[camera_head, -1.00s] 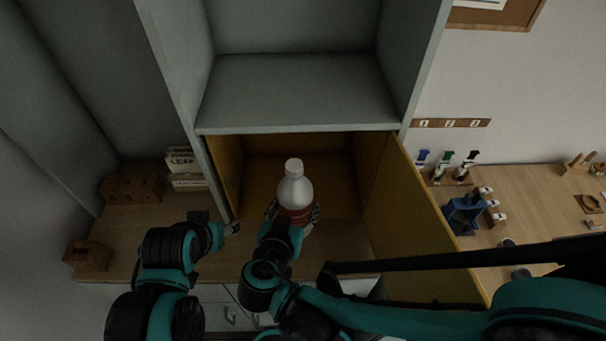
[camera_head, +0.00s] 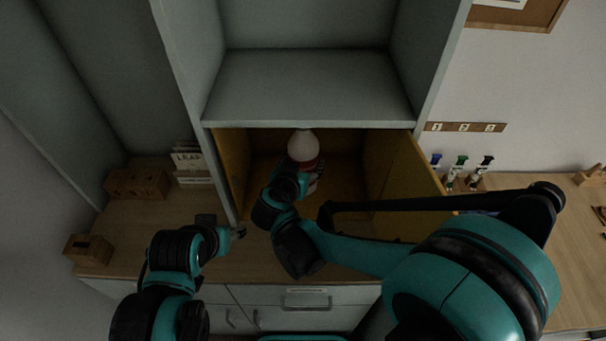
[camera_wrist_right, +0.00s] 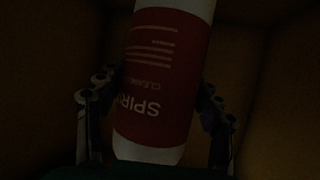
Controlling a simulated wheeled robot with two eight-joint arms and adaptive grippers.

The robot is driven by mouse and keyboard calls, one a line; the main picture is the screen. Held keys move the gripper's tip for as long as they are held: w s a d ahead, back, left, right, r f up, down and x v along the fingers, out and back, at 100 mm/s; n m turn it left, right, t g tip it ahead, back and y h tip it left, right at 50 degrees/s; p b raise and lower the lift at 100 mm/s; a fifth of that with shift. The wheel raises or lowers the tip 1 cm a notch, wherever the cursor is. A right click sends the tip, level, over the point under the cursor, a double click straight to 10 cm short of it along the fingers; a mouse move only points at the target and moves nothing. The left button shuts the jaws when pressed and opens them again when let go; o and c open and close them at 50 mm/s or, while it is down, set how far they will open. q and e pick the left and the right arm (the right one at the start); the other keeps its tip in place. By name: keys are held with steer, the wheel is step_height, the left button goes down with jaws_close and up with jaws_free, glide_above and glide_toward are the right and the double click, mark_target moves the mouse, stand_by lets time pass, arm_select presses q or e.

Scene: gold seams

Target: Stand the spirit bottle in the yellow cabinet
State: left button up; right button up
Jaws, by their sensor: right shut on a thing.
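The spirit bottle (camera_head: 303,147), white with a red label, is inside the yellow cabinet (camera_head: 232,165) at its opening, its top close under the shelf edge. My right gripper (camera_head: 312,178) is shut on the bottle, reaching in from the front. In the right wrist view the bottle (camera_wrist_right: 160,80) stands between the two fingers, its label reading SPIRIT upside down, with dark yellow-brown walls around it. Whether its base touches the cabinet floor is not clear. My left gripper (camera_head: 238,233) is empty over the counter left of the cabinet; its finger opening is too small to judge.
The yellow door (camera_head: 408,180) stands open at the right, partly behind my right arm. A grey shelf (camera_head: 310,88) is above the cabinet. Wooden boxes (camera_head: 137,183) and a card holder (camera_head: 190,160) sit left; several coloured-top bottles (camera_head: 460,170) stand right.

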step_height(320, 180, down, 4)
steer(key=shift+f+b, duration=0.1)
steer(key=shift+b, duration=0.8)
steer(key=shift+w+f, duration=0.2)
steer(key=shift+r, duration=0.1)
steer(key=o, duration=1.9)
steer(key=shift+s, duration=0.1)
